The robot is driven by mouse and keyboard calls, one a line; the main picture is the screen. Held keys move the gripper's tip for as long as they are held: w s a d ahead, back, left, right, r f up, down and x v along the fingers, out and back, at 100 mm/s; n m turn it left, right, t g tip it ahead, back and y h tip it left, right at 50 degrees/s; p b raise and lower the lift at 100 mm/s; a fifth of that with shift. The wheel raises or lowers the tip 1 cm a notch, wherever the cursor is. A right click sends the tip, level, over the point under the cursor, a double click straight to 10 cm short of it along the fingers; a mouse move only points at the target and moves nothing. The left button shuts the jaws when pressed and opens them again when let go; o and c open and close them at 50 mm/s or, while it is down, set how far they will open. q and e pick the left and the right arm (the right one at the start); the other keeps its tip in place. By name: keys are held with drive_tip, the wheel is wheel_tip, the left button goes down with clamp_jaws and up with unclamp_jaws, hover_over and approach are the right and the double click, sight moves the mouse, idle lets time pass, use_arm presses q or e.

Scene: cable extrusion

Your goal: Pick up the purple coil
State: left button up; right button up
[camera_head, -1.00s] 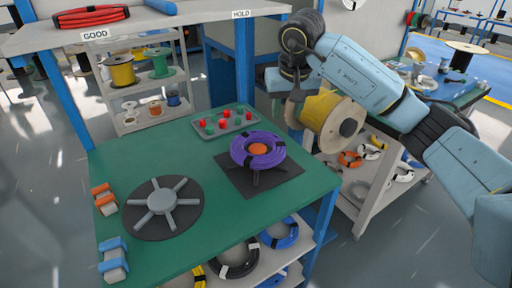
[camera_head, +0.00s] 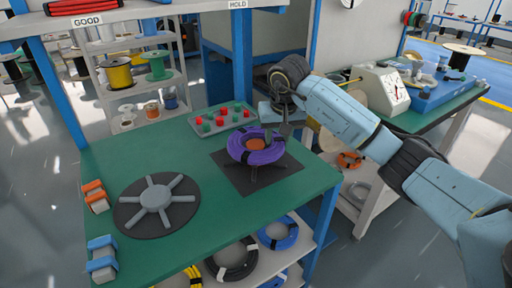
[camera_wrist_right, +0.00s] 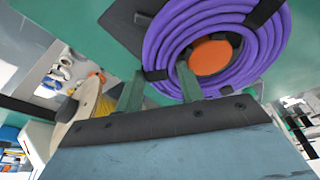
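The purple coil (camera_head: 266,157) lies around an orange hub on a dark square mat on the green table; black bands wrap it. My right gripper (camera_head: 285,134) is at the coil's right rear edge, partly in front of it. In the right wrist view the coil (camera_wrist_right: 170,45) fills the upper right. There the right gripper (camera_wrist_right: 158,84) is open, one finger outside the coil's edge and the other overlapping its ring. I cannot tell whether either finger touches it. My left gripper is not in view.
A grey tray (camera_head: 196,131) with red and green pieces sits behind the coil. A grey spoked turntable (camera_head: 182,212) is at the front left, with orange (camera_head: 98,207) and blue (camera_head: 102,265) blocks beside it. More coils lie on the shelf below.

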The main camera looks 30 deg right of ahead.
drive_tip(key=shift+f, duration=0.2)
drive_tip(key=shift+c, duration=0.5)
drive_tip(key=shift+r, duration=0.1)
clamp_jaws()
